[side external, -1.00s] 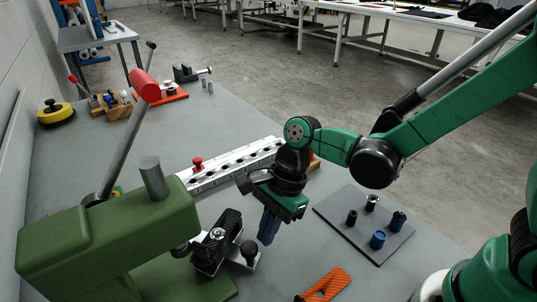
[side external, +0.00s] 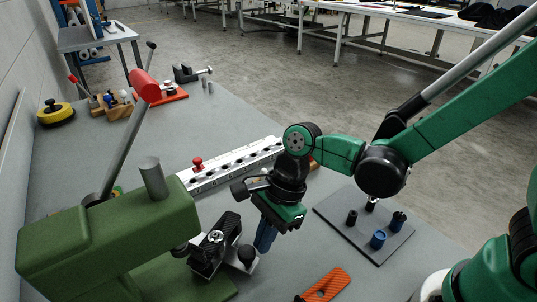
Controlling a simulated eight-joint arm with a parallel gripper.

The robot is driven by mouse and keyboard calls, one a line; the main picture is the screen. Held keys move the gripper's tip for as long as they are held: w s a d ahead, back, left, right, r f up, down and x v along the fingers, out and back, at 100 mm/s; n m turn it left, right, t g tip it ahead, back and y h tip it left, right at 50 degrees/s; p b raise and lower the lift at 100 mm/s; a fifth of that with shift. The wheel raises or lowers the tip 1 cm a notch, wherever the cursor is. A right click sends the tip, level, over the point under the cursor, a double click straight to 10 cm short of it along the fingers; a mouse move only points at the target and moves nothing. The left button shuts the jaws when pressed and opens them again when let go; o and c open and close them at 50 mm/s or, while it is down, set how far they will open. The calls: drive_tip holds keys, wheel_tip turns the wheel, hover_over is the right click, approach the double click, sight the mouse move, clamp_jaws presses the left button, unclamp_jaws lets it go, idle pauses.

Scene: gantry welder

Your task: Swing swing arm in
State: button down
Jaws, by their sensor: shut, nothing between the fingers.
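Under the green press head (side external: 110,235) sits a small fixture with a dark ribbed piece (side external: 228,229), a silver plate and a round black knob (side external: 246,252) at its right end. The swing arm appears to be part of this fixture, but I cannot tell exactly which piece it is. My gripper (side external: 263,244) points down just right of the ribbed piece and above the knob. Its blue fingers are shut and empty. I cannot tell whether they touch the fixture.
A white rail with holes and a red knob (side external: 197,162) lies behind the fixture. A grey plate (side external: 337,222) with several small cylinders is on the right. An orange part (side external: 327,283) lies in front.

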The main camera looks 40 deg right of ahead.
drive_tip(key=shift+s+a+m, duration=0.3)
drive_tip(key=shift+a, duration=0.1)
drive_tip(key=shift+s+a, duration=0.45)
drive_tip(key=shift+a, duration=0.45)
drive_tip(key=shift+s+a, duration=0.4)
drive_tip(key=shift+a, duration=0.45)
drive_tip(key=shift+s+a, duration=0.2)
drive_tip(key=shift+a, duration=0.55)
drive_tip(key=shift+s+a, duration=0.2)
drive_tip(key=shift+a, duration=0.55)
drive_tip(key=shift+s+a, duration=0.2)
drive_tip(key=shift+a, duration=0.55)
drive_tip(key=shift+a, duration=0.15)
